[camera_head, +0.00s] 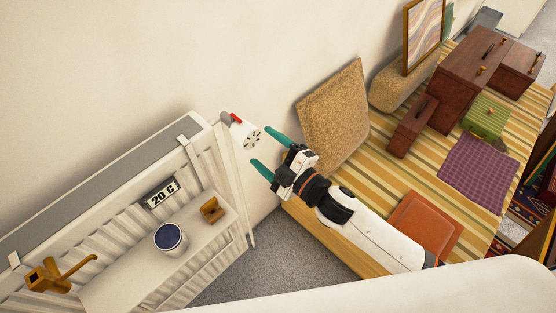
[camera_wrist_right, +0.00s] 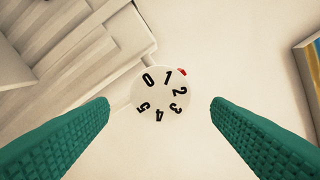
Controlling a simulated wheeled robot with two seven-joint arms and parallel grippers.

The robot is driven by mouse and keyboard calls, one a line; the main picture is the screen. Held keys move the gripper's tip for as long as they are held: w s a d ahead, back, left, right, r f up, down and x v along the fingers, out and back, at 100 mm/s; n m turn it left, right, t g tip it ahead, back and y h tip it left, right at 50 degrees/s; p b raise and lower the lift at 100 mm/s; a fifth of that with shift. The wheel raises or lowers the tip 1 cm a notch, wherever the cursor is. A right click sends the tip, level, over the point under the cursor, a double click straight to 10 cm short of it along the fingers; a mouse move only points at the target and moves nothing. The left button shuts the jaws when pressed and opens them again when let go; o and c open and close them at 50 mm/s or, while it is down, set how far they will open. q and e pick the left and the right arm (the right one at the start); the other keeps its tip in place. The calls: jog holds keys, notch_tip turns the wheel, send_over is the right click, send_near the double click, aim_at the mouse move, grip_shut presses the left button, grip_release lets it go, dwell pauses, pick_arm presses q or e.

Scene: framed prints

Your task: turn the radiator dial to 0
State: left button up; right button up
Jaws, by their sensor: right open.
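The radiator dial (camera_head: 251,139) is a white round knob with a red mark, at the right end of the white radiator (camera_head: 236,177). In the right wrist view the dial face (camera_wrist_right: 160,95) shows black numbers 0 to 5, and the red mark (camera_wrist_right: 182,72) sits at its upper right edge, nearest the 1. My right gripper (camera_head: 265,152) is open, its green fingers pointing at the dial. In the wrist view the fingers lie on either side of the dial, apart from it. My left gripper is not in view.
A shelf (camera_head: 190,238) on the radiator holds a blue-topped cup (camera_head: 170,237) and a small wooden piece (camera_head: 211,210). A sign reading 20 C (camera_head: 161,193) hangs above it. A cork-coloured panel (camera_head: 335,117) leans on the wall right of the dial, above a striped surface (camera_head: 385,180).

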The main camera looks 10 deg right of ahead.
jog(key=shift+b+v, duration=0.35)
jog(key=shift+v, duration=1.55)
